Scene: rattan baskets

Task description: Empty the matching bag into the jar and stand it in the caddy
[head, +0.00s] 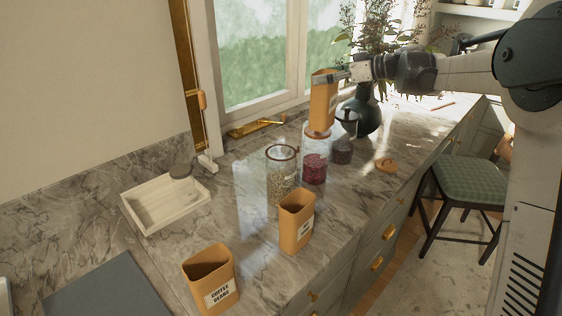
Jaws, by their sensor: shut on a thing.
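My gripper (338,76) is shut on an orange-brown bag (323,104), holding it roughly upright above the counter. The bag's bottom is just over a glass jar (316,134) partly filled with dark red contents; I cannot tell whether they touch. Another glass jar (282,178) with pale contents stands to its left. Two more orange-brown open-topped bags stand in front: one (296,222) with a white label too small to read, and one (209,284) labelled "COFFEE BEANS". A pale shallow wooden tray (151,225), possibly the caddy, sits at the left.
A dark vase (361,116) with branches stands close right of the held bag. A small tan disc (386,165) lies near the counter's front edge. Bare marble (243,240) lies between tray and bags.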

